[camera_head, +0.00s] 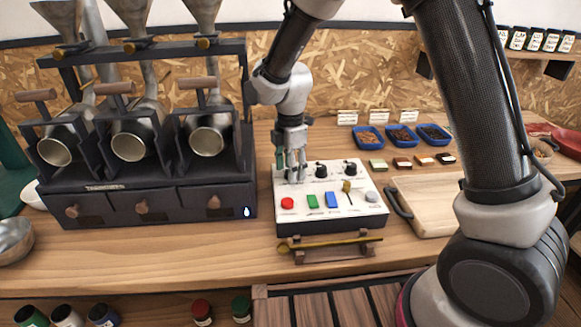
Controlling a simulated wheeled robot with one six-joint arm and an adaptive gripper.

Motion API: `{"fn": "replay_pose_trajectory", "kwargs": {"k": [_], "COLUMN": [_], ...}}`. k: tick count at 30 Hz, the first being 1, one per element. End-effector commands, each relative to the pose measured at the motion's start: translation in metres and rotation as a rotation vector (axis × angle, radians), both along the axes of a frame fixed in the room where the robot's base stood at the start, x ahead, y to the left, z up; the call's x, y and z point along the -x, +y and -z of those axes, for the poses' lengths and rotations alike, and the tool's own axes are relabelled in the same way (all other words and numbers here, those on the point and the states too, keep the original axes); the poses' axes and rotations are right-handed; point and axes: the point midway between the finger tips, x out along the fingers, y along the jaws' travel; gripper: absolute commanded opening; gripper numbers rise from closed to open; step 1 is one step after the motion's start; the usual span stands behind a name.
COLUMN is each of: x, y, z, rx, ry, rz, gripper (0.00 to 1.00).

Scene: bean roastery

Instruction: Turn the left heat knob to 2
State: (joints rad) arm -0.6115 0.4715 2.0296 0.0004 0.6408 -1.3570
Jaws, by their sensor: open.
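The control box (330,190) has a white sloping top and stands on the wooden counter. Two black knobs show on its upper row, a middle knob (321,171) and a right knob (351,168). My gripper (291,168) points down over the upper left of the panel, left of the middle knob. Its fingers are open. The left heat knob is mostly or wholly hidden by the fingers, so its setting cannot be read. Whether the fingers touch it cannot be told.
The dark roaster (150,205) stands close on the left. A wooden tray (425,205) lies right. A brass scoop (330,242) rests in front.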

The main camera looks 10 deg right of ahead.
Motion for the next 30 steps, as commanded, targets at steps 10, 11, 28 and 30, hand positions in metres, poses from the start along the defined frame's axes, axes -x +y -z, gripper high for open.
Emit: {"fn": "replay_pose_trajectory", "kwargs": {"k": [10, 11, 28, 30], "x": [-0.0002, -0.0002, -0.0004, -0.0004], "y": [0.0001, 0.0001, 0.0001, 0.0001], "z": [0.0001, 0.0001, -0.0002, -0.0002], "rx": [0.000, 0.000, 0.000, 0.000], "ry": [-0.001, -0.001, -0.001, -0.001], "rz": [0.001, 0.001, 0.089, 0.132], "gripper": [0.29, 0.24, 0.06, 0.06]}}
